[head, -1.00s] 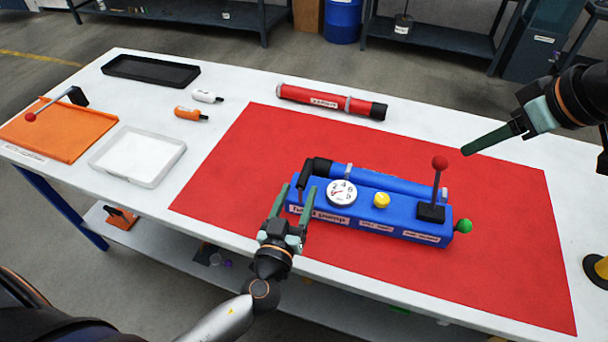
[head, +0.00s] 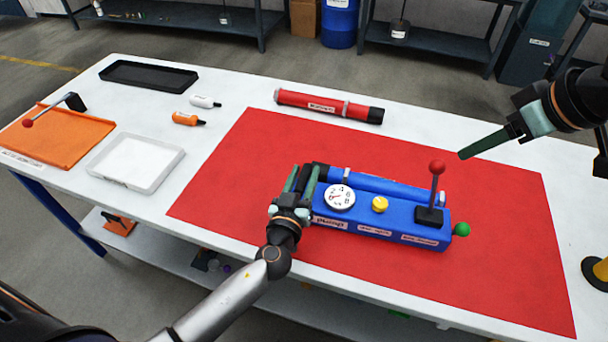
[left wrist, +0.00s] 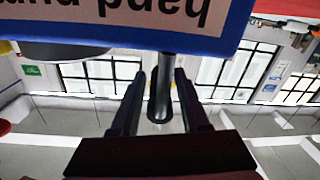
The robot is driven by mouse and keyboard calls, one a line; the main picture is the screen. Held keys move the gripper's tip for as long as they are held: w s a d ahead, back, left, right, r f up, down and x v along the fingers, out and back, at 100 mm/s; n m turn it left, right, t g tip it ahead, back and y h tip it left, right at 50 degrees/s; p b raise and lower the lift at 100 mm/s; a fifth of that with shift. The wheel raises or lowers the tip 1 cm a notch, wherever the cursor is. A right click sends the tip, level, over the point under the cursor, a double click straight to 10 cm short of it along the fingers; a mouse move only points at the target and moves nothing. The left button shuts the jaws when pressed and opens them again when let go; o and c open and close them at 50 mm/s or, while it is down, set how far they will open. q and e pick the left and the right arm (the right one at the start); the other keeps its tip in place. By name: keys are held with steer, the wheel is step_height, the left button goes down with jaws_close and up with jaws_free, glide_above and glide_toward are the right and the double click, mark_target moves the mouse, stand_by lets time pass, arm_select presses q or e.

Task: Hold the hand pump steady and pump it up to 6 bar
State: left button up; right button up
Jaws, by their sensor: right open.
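The blue hand pump (head: 400,228) lies on a red mat (head: 230,150). It has a round white gauge (head: 339,197), a yellow knob (head: 380,205), an upright lever with a red ball (head: 437,167) and a green knob (head: 461,229) at its right end. My left gripper (head: 301,178) is at the pump's left end, beside its black elbow fitting. In the left wrist view its fingers (left wrist: 162,85) stand apart on either side of a grey bar (left wrist: 160,92), with gaps showing. My right gripper (head: 470,152) is open and empty, right of the lever and above the table.
A red cylinder (head: 310,102) lies behind the mat. A white tray (head: 105,178), an orange board (head: 60,152), a black tray (head: 130,82) and two small bottles are on the left. The mat in front of and right of the pump is clear.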

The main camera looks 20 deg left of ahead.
arm_select(q)
jaws_close()
stand_by(1.4)
